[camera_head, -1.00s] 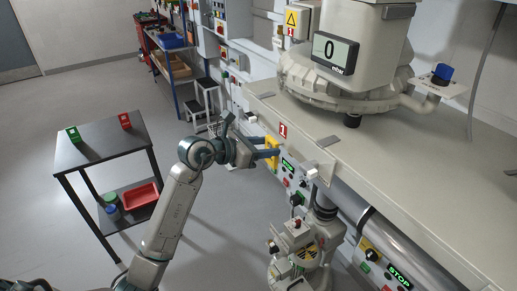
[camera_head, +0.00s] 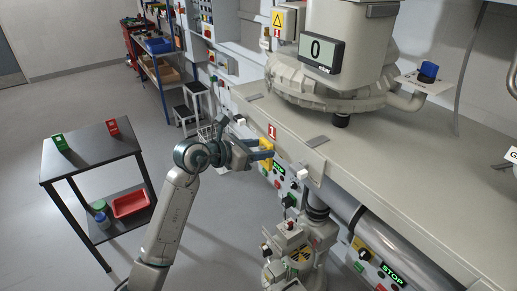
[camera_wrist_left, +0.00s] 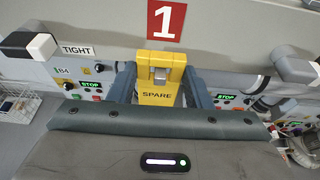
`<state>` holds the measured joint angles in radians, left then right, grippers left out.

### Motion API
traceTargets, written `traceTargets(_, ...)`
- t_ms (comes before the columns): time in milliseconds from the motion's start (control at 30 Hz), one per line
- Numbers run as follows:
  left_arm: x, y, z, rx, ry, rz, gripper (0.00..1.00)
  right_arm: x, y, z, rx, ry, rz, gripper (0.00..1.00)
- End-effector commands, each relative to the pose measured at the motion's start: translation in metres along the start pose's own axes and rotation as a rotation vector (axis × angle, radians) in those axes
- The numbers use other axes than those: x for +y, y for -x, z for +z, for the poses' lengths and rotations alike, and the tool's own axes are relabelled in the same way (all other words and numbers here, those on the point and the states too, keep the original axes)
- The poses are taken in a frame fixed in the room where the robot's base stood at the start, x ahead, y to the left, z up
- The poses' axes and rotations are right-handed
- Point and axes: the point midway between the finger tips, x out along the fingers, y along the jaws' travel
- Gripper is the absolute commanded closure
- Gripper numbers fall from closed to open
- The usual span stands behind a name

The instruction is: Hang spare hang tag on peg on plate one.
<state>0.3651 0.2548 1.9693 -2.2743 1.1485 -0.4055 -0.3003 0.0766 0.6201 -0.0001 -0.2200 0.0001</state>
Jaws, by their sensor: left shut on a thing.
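My left gripper (camera_head: 268,152) is shut on the yellow spare hang tag (camera_head: 267,163) in front of the bench edge. In the left wrist view the tag (camera_wrist_left: 158,97), lettered SPARE, stands upright between the two fingers of the gripper (camera_wrist_left: 160,88). A grey metal piece (camera_wrist_left: 159,73) shows at the tag's upper part; I cannot tell whether it is the peg or part of the tag. A red plate marked 1 (camera_wrist_left: 166,22) is just above the tag; it also shows on the bench edge in the head view (camera_head: 271,131). My right gripper is out of view.
A white block (camera_wrist_left: 42,45) sticks out beside a TIGHT label at left. Control panels with STOP displays (camera_head: 392,274) line the bench front. A pump (camera_head: 290,255) stands below.

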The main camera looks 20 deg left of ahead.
Motion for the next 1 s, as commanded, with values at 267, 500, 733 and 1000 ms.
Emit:
traceTargets(267,0.0,0.0,0.0,0.0,0.0,0.0,0.3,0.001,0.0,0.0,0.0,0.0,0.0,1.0)
traceTargets(500,0.0,0.001,0.0,0.0,0.0,0.0,0.3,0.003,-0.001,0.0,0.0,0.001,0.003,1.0)
traceTargets(733,0.001,0.02,-0.003,0.001,-0.005,0.003,0.3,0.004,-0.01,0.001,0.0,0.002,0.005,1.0)
traceTargets(1000,0.001,0.061,-0.003,0.003,-0.005,0.004,0.3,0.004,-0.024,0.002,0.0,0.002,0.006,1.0)
